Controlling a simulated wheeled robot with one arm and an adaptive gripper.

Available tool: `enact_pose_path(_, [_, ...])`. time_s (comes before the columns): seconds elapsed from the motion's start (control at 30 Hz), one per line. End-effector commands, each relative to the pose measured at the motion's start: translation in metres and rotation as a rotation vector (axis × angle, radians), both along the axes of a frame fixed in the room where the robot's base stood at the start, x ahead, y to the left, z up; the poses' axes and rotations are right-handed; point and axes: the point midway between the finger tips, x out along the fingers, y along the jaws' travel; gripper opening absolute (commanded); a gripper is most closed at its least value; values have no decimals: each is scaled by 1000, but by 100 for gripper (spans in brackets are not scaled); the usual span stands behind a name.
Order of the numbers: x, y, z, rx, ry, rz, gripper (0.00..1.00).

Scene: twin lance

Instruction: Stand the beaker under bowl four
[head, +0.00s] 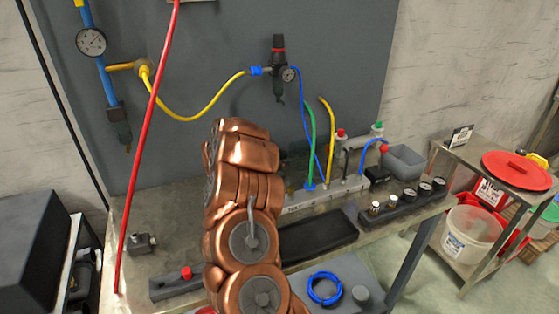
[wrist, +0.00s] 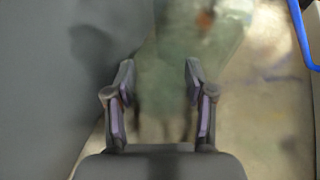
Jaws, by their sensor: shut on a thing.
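My gripper (wrist: 160,85) shows in the wrist view with its two dark fingers spaced apart. A blurred, translucent greenish thing (wrist: 187,60), which looks like the beaker, fills the space between and beyond the fingertips; my gripper is shut on it. Its outline and tilt are too blurred to tell. In the head view my copper arm hides the gripper and the beaker. I cannot tell which thing is bowl four. A black regulator (head: 278,75) with a red band hangs on the grey panel, and a grey labelled manifold (head: 325,196) stands on the bench.
Yellow, green and blue hoses run above the bench (head: 170,225). A red hose (head: 150,110) crosses the left side.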

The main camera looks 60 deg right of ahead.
Motion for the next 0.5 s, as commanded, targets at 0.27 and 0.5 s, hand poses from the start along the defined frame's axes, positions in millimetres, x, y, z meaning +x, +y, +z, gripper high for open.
enact_pose_path(0.27, [0,0,0,0,0,0,64])
enact_pose_path(0.5, [0,0,1,0,1,0,64])
